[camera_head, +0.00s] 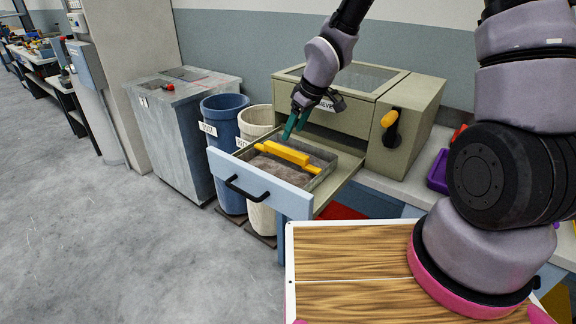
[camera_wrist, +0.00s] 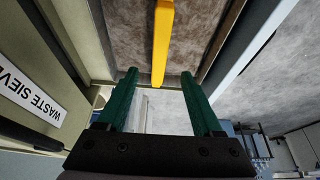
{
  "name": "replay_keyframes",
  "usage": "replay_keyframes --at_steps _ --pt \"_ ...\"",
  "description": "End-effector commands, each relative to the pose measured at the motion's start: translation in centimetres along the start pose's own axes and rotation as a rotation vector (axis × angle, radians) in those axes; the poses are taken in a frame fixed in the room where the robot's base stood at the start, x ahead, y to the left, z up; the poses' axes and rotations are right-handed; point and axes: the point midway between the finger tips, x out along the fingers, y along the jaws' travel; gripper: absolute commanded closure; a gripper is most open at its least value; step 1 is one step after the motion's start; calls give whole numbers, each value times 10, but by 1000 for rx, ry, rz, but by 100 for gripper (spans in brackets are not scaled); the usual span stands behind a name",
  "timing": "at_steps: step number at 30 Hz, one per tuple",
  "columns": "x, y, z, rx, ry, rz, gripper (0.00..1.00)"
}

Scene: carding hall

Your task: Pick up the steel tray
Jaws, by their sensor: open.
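The steel tray (camera_head: 321,181) sits in the pulled-out drawer of the waste sieve, holding grey-brown fluffy waste. A yellow bar (camera_head: 281,152) runs across its top. My gripper (camera_head: 293,134), with green fingers, is open and empty above the tray's back part, pointing down. In the wrist view, the gripper (camera_wrist: 159,76) has its fingertips on either side of the near end of the yellow bar (camera_wrist: 162,40). The bar appears beyond the tips; I cannot tell the exact gap. The tray's far part is cut off there.
The sieve housing (camera_head: 345,105) stands close behind the gripper. The drawer front (camera_head: 250,182) has a black handle. A blue bin (camera_head: 224,130) and a cream bin (camera_head: 258,122) stand left of the drawer. A wooden-topped surface (camera_head: 345,255) lies in front. The floor at left is clear.

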Motion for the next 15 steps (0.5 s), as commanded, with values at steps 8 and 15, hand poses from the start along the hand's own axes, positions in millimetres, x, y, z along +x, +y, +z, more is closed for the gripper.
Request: replay_keyframes --at_steps 8,15 --pt "37 0 1 -1 -3 1 32" --pt "60 -1 2 -2 -4 0 32"
